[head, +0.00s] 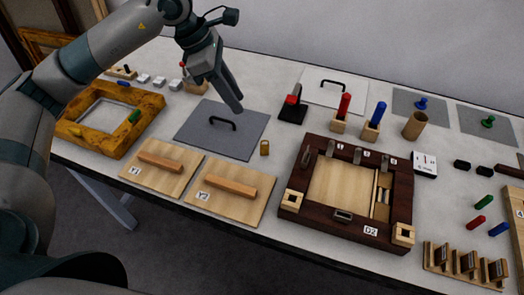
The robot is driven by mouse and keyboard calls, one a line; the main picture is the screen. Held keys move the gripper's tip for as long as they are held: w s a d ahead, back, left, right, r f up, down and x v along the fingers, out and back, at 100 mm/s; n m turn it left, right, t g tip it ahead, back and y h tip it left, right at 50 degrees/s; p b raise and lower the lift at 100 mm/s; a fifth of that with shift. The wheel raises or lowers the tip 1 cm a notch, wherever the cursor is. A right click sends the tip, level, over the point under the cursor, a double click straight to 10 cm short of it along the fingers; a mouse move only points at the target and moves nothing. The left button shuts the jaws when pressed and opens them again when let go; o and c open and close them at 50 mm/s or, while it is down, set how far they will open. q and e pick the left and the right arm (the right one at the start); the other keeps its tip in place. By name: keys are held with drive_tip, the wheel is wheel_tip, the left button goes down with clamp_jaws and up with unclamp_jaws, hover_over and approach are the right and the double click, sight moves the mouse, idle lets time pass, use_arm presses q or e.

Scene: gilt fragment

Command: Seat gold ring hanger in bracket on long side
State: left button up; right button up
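A small gold piece with a ring-like top, which looks like the gold ring hanger (265,148), lies on the table between the grey mat and the dark wooden frame (290,200). A small metal bracket (342,215) sits on the frame's near side, left of the D2 label, and looks empty. Several other small metal fittings are on its far side. My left gripper (236,106) is above the grey mat, up and left of the gold piece and apart from it. Its fingers overlap in this view, so their gap cannot be judged. My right gripper is out of view.
The grey mat (190,130) has a black handle (222,123). Two boards with wooden bars (160,162) (228,186) lie along the front edge. A gilt frame (75,132) is at left. Red and blue pegs (344,106) (376,115) stand behind the dark frame.

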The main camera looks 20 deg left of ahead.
use_arm(q)
drive_tip(key=shift+f, duration=0.1)
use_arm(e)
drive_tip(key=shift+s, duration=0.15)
